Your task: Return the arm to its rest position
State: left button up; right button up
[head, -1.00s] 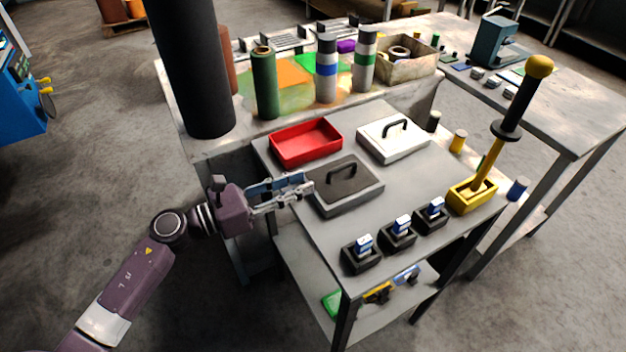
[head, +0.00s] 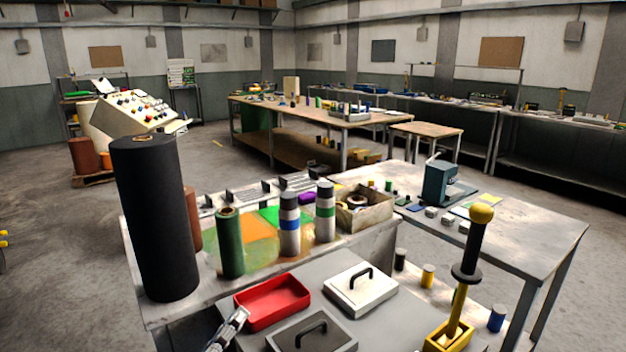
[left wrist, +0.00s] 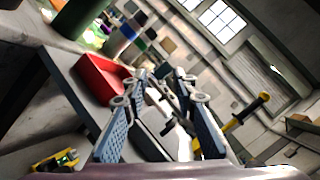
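My left gripper (head: 236,322) shows at the bottom edge of the head view, with only its fingertips in frame. It is left of the dark grey lid (head: 335,343) and just below the red tray (head: 262,318). In the left wrist view my left gripper (left wrist: 160,92) has its two blue fingers wide apart, with nothing held between them. The red tray (left wrist: 97,80) lies beyond its left finger. The dark lid's handle shows beyond the fingers, apart from them as far as I can tell. The rest of the left arm is hidden in the head view. My right gripper is out of view.
A white lid (head: 345,296) with a black handle lies on the grey bench. A yellow-knobbed lever (head: 468,262) stands at its right. A large black roll (head: 155,220), a green roll (head: 230,245) and striped cylinders (head: 290,225) stand behind. Open floor (head: 60,260) lies to the left.

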pick_arm(q)
jog(key=s+a+f+n+g+y, duration=0.5)
jog(key=a+f+n+y, duration=0.55)
jog(key=n, duration=0.85)
jog(key=s+d+f+n+g+h, duration=0.1)
jog(key=s+d+f+n+g, duration=0.2)
jog(key=s, duration=0.5)
jog(key=s+d+f+n+g, duration=0.1)
jog(key=s+f+n+g, duration=0.2)
jog(key=s+f, duration=0.35)
jog(key=s+d+f+n+g+h, duration=0.1)
jog(key=s+d+f+n+g, duration=0.2)
jog(key=s, duration=0.6)
jog(key=s+a+f+g, duration=0.1)
jog(key=s+f, duration=0.1)
jog(key=f, duration=1.2)
jog(key=s+f+g, duration=0.1)
jog(key=s+f, duration=0.1)
jog(key=f, duration=1.1)
jog(key=s+a+f+g, duration=0.1)
jog(key=s+a+f, duration=0.2)
jog(key=s+f, duration=1.2)
jog(key=shift+s, duration=0.65)
